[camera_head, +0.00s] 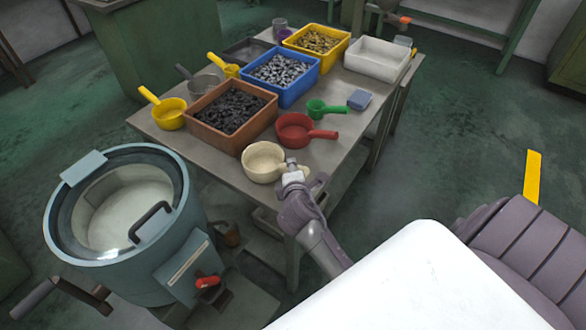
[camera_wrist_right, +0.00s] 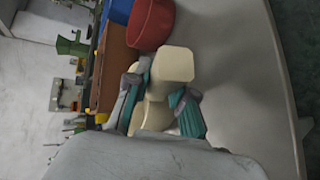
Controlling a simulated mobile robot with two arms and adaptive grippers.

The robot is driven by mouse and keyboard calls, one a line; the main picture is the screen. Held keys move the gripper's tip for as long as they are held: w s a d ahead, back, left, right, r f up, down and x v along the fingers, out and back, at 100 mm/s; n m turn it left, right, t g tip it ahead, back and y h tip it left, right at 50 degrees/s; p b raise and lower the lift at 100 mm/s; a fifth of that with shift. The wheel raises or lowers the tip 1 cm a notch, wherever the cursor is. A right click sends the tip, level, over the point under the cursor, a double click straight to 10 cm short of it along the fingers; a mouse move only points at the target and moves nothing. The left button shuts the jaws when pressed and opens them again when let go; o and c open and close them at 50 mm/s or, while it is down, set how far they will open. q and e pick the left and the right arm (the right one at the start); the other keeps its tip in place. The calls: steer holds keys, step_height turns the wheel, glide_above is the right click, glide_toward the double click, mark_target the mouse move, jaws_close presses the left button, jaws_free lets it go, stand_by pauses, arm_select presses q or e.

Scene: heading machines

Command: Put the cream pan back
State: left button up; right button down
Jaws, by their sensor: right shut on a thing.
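The cream pan (camera_head: 263,163) is at the front edge of the table, in front of the brown bin and left of the red pan. It is upright, with its handle toward my right gripper (camera_head: 293,174). That gripper is shut on the handle. In the right wrist view the cream pan (camera_wrist_right: 175,64) shows between and beyond the fingers of my right gripper (camera_wrist_right: 160,100). I cannot tell whether the pan's bottom touches the table. My left gripper is not in view.
A round drum machine (camera_head: 180,205) stands at left.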

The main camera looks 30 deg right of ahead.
steer(key=c, duration=1)
jaws_free()
